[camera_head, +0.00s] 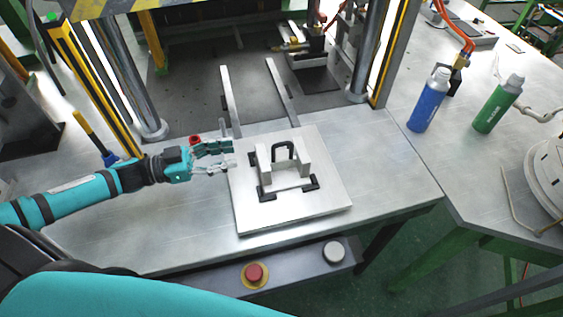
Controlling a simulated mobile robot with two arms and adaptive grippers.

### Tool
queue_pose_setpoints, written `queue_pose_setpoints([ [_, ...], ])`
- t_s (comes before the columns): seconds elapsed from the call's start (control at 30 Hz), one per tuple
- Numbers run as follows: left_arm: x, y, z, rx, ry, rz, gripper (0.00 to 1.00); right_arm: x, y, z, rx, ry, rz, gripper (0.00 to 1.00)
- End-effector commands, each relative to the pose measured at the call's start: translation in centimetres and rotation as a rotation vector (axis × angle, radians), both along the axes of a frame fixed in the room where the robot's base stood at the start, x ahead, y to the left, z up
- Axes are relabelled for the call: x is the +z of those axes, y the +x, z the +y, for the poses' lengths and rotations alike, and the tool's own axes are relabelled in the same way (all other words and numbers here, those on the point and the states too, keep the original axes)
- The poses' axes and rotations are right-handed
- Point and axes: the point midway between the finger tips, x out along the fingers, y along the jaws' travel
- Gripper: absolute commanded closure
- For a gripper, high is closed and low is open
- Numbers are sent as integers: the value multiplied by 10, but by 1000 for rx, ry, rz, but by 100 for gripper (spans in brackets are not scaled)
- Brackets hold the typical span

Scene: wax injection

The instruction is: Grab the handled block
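The handled block (287,175) is a light metal block with a black arched handle (284,150) on top. It sits between black corner pieces on a square metal plate (327,199) on the table. My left gripper (231,157) is at the plate's left edge, left of the block and apart from it. Its fingers are spread with a gap between them and nothing held. My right gripper is not in view; a teal arm part crosses the bottom left.
Two metal rails (231,101) lead back into the press between upright columns. A red button (254,273) and a white button (334,251) are on the front edge. A blue bottle (428,102) and a green bottle (498,104) stand on the right table.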

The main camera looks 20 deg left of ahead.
Motion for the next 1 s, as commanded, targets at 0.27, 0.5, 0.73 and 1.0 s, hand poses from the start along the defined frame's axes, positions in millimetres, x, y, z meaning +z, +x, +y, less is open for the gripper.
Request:
queue_pose_setpoints([
  [0.27,5,34,-49,1,-3,-4,62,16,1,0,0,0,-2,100],
  [0.5,2,47,-68,1,0,0,62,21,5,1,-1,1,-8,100],
  [0.73,8,61,-92,2,-3,-2,62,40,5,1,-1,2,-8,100],
  [1.0,3,74,-113,1,-1,1,62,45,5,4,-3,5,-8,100],
])
